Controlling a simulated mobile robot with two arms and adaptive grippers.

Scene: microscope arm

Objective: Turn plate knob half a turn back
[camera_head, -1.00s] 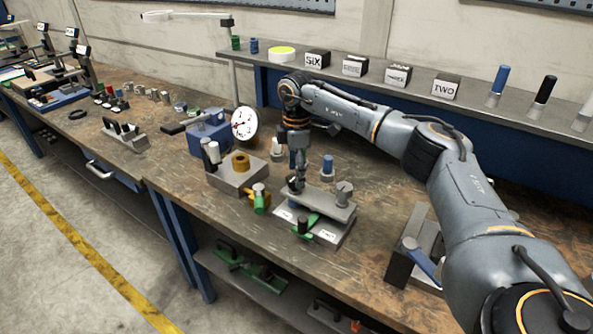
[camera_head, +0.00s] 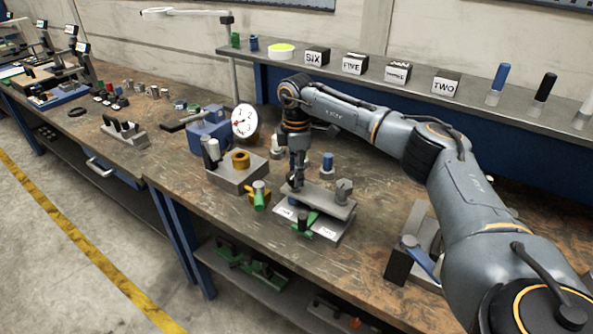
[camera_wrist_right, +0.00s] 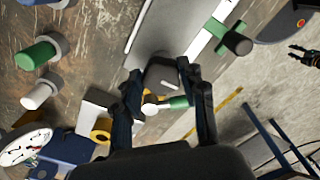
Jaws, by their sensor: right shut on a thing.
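The grey metal plate (camera_head: 335,207) lies on a raised fixture near the front of the bench, with a metal hex-like knob (camera_head: 344,188) on its right end. My right gripper (camera_head: 296,184) points down at the plate's left end. In the right wrist view, my right gripper (camera_wrist_right: 158,77) has its two fingers on either side of a dark knob (camera_wrist_right: 160,76) with a pale line on top and is shut on it. The knob is mostly hidden by the fingers in the head view. A small dark gripper-like shape (camera_wrist_right: 302,55), perhaps my left gripper, shows at the right wrist view's edge.
A green-handled part (camera_head: 259,199) and a grey block with a brass ring (camera_head: 240,161) stand just left of the plate. A white dial (camera_head: 244,122) is behind them. A blue-topped peg (camera_head: 327,162) stands behind the plate, and a dark block with a blue lever (camera_head: 405,258) to its right.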

